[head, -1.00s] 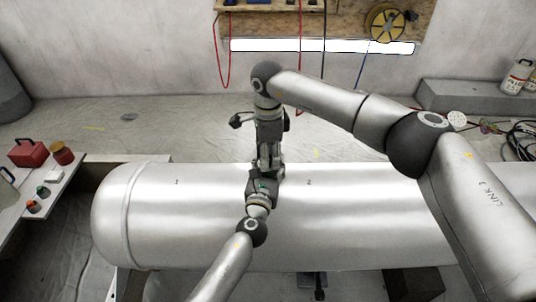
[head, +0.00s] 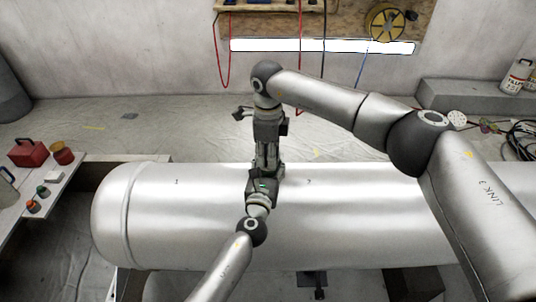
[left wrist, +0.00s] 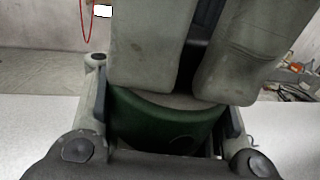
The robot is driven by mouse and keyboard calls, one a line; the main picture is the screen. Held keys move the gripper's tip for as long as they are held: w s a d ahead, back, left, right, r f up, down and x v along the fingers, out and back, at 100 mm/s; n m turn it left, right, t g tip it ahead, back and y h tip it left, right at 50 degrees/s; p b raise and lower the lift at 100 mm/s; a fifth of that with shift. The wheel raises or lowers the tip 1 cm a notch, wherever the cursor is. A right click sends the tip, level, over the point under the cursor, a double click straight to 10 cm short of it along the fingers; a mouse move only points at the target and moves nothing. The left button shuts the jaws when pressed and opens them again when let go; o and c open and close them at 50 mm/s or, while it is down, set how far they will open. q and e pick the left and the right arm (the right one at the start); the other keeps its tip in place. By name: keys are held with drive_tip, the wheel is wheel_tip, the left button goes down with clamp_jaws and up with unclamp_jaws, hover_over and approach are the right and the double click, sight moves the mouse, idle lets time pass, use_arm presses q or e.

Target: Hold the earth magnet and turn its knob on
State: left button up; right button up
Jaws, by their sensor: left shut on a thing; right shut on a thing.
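The earth magnet (left wrist: 160,125) is a green, rounded body in the left wrist view, with a pale top. It stands on the silver tank (head: 370,205). My left gripper (head: 268,174) reaches in from the front and is shut around the magnet, a finger on each side. My right gripper (head: 267,166) points straight down from above. In the left wrist view its two broad grey fingers come down at the magnet's top, shut on the knob. The fingers hide the knob, and both grippers hide the magnet in the head view.
A side table (head: 50,195) at the left holds a red box (head: 27,153) and small coloured items. Cables (head: 520,140) and bottles (head: 517,75) are at the far right. The tank's top is clear on both sides of my grippers.

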drive_tip(key=m, duration=0.6)
drive_tip(key=shift+w+r, duration=0.1)
drive_tip(key=shift+w, duration=0.05)
drive_tip(key=m, duration=0.7)
drive_tip(key=shift+d, duration=0.1)
drive_tip(key=shift+w, duration=0.1)
idle(0.3)
drive_tip(key=o, duration=1.1)
drive_tip(key=shift+c, duration=0.2)
drive_tip(key=shift+s, duration=0.2)
wheel_tip(320, 180, up, 12)
